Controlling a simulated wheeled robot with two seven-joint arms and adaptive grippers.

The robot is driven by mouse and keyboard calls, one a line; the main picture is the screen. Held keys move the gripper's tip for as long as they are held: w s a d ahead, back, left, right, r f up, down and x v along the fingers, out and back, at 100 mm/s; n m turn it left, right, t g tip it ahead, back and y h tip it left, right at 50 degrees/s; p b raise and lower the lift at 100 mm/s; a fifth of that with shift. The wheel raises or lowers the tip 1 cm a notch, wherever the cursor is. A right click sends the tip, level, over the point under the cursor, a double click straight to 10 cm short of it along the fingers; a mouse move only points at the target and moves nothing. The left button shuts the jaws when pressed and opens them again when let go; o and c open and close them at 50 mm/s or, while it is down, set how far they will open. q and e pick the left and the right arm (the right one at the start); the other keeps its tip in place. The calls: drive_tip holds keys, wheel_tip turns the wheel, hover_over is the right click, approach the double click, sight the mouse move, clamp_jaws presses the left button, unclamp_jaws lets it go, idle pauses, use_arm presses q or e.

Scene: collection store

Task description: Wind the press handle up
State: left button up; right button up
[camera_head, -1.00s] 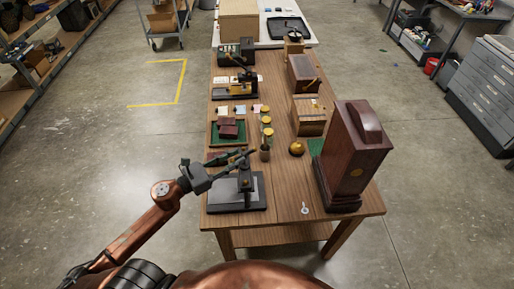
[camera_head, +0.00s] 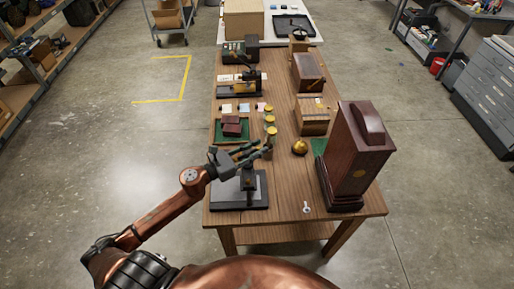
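A small dark press with a flat grey bed (camera_head: 256,190) stands at the table's near left, its post (camera_head: 247,178) upright. My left gripper (camera_head: 262,149) is over the top of the press, reaching in from the left. Its two dark fingers look parted, pointing right. The press handle is hard to make out among the dark fingers and is partly hidden by them. I cannot tell whether the fingers touch it. My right gripper is not in view.
A tall dark wooden case (camera_head: 357,155) stands on the table's right. A brass ball (camera_head: 300,147), a small key-like item (camera_head: 306,207) and a green tray (camera_head: 218,135) are nearby. Brass-topped pieces (camera_head: 270,131) stand just behind the gripper.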

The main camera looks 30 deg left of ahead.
use_arm(q)
drive_tip(key=shift+c, duration=0.2)
drive_tip(key=c, duration=0.6)
clamp_jaws()
